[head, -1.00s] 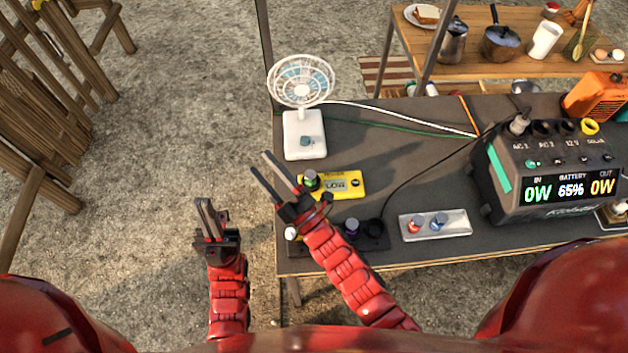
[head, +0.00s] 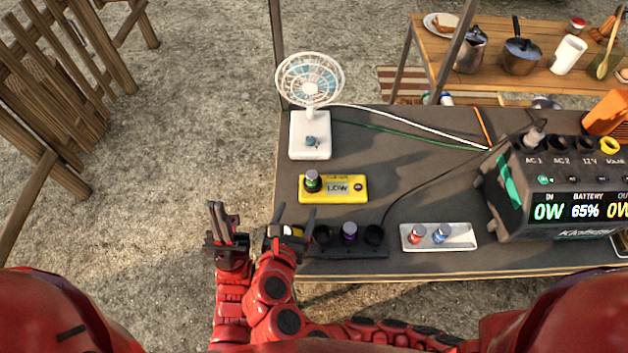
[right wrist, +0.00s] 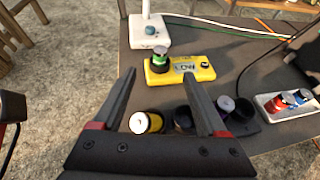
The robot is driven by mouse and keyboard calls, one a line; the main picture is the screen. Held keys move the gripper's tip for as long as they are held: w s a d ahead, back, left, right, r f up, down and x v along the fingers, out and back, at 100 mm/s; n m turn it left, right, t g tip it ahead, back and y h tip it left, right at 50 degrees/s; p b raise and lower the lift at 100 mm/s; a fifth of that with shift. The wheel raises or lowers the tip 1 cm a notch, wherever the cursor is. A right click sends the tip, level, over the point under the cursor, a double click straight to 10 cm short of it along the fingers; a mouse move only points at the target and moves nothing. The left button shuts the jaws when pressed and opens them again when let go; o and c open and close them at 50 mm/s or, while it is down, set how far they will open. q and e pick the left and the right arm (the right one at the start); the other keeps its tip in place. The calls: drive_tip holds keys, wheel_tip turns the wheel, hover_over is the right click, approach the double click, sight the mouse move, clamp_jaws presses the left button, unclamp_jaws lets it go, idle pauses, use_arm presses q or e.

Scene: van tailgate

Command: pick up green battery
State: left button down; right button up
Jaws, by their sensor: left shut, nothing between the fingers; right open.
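The green battery (head: 312,180) stands upright in the left end of the yellow tester (head: 345,193), whose display reads LOW. The green battery also shows in the right wrist view (right wrist: 160,56), beyond the fingertips. My right gripper (head: 295,212) is open and empty, on the near side of the tester, above the left end of the black charger (head: 340,252). In the right wrist view its fingers (right wrist: 160,76) frame the space in front of the tester, with a yellow battery (right wrist: 146,122) below. My left gripper (head: 222,212) is shut and empty, left of the table.
A purple battery (head: 349,232) stands in the charger. A tray (head: 462,238) holds a red and a blue battery. A white fan (head: 310,135) stands behind the tester, and a power station (head: 510,205) stands at right. Cables cross the table (head: 420,165).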

sight(311, 179)
drive_tip(key=shift+w+d+f, duration=0.15)
drive_tip(key=shift+w+f, duration=0.1)
drive_tip(key=x, duration=1.1)
drive_tip(key=shift+f+p+x, duration=0.25)
drive_tip(key=shift+p+x, duration=0.05)
drive_tip(key=shift+x, duration=1.1)
drive_tip(key=shift+f+p+x, duration=0.25)
drive_tip(key=shift+p+x, duration=0.05)
drive_tip(key=shift+x, duration=1.15)
drive_tip(key=shift+s, duration=0.2)
drive_tip(key=shift+c, duration=0.3)
clamp_jaws()
